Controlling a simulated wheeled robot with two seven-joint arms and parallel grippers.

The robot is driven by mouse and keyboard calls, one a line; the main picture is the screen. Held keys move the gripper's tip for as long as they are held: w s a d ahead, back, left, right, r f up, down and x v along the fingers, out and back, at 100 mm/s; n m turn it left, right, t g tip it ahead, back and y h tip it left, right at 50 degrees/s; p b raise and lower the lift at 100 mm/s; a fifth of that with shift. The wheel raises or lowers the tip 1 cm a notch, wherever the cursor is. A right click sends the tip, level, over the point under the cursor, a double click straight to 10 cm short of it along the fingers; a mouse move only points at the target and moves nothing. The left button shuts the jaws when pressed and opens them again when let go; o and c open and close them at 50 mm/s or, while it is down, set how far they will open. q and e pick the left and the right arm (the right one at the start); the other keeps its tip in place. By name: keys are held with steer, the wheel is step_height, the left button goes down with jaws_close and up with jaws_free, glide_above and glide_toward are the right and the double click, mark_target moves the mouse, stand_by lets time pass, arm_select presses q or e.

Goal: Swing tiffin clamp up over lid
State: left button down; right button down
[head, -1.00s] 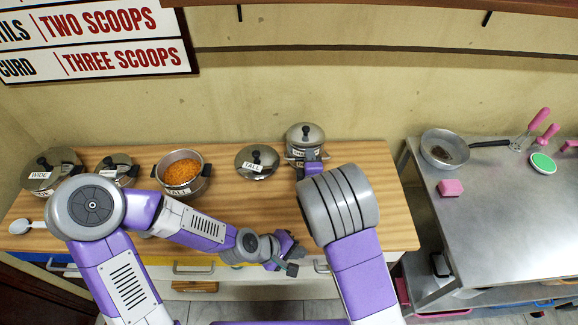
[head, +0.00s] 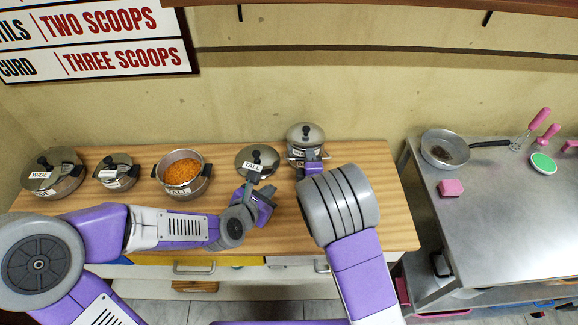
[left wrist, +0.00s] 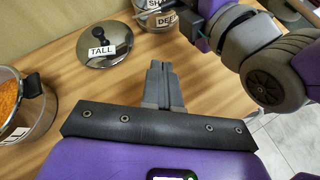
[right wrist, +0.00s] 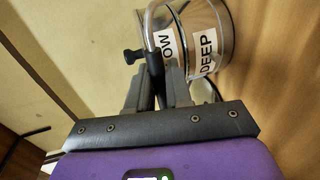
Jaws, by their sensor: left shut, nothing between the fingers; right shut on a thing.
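The tiffin (head: 306,148) is a round steel container at the back right of the wooden counter, with a black-knobbed lid (head: 306,133) on top. The right wrist view shows its walls with "DEEP" (right wrist: 204,55) and partly hidden "...OW" labels. The clamp (right wrist: 152,20) is a bent metal wire with a black grip. My right gripper (right wrist: 156,72) is shut on the clamp's black grip, beside the tiffin wall. My left gripper (left wrist: 159,66) is shut and empty above the counter, near the loose lid labelled TALL (left wrist: 104,46); in the head view its fingers are partly hidden.
A pot of orange food (head: 182,172) and two lidded pots, one labelled WIDE (head: 52,172), stand left on the counter (head: 365,215). A metal table at right holds a pan (head: 444,149) and a pink block (head: 450,187). My right forearm stands close in front of the tiffin.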

arm_select(q)
steer(key=w+d+f, duration=0.2)
steer(key=w, duration=0.3)
steer(key=w+d+f, duration=0.1)
steer(key=w+d, duration=0.2)
steer(key=w, duration=0.3)
steer(key=shift+d+f+n, duration=0.3)
steer(key=shift+d+f, duration=0.05)
steer(key=shift+f, duration=0.05)
steer(key=shift+w+r, duration=0.1)
steer(key=shift+w, duration=0.1)
arm_select(e)
steer(key=shift+a, duration=0.1)
arm_select(q)
steer(key=shift+w+d+r, duration=0.2)
steer(key=shift+w+r, duration=0.3)
steer(key=shift+w, duration=0.1)
arm_select(e)
steer(key=c, duration=1.2)
jaws_free()
steer(key=shift+a, duration=0.1)
steer(key=shift+s, duration=0.15)
